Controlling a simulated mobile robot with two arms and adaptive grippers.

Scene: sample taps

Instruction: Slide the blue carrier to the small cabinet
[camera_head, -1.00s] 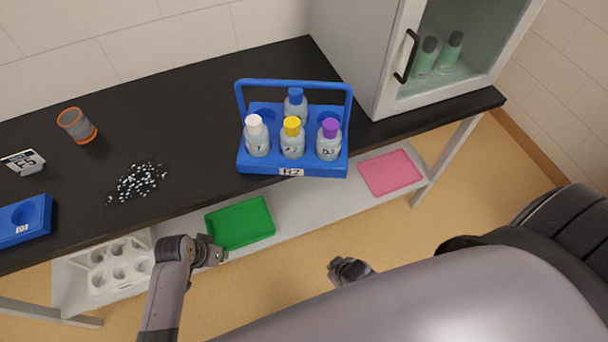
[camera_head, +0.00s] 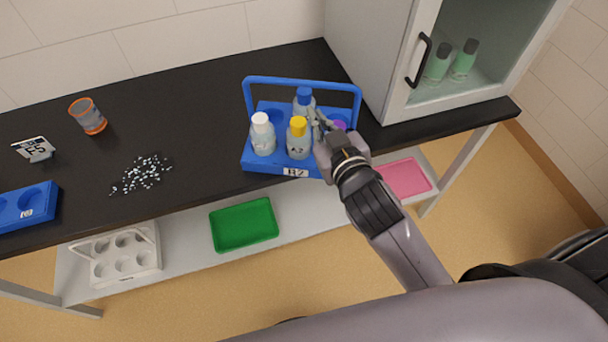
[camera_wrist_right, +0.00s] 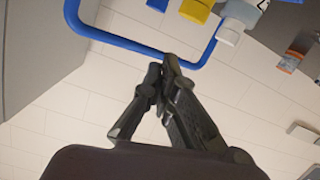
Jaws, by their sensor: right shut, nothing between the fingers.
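The blue carrier (camera_head: 250,160) stands upright on the black bench, with a tall loop handle. It holds bottles with white, yellow, blue and purple caps; the purple-capped one is mostly hidden behind my right gripper. My right gripper (camera_head: 320,122) is over the carrier's right part, shut and empty. In the right wrist view its closed fingertips (camera_wrist_right: 164,66) appear close to the blue handle (camera_wrist_right: 118,40); I cannot tell whether they touch. The small cabinet (camera_head: 370,60), pale with a glass door, stands on the bench right of the carrier, a short gap away. My left gripper is out of view.
An orange-rimmed cup (camera_head: 88,116), a label stand (camera_head: 34,149), scattered pale bits (camera_head: 142,174) and another blue holder (camera_head: 28,207) are on the left of the bench. A lower shelf holds a green tray (camera_head: 244,224), a pink tray (camera_head: 408,178) and a white rack (camera_head: 118,257).

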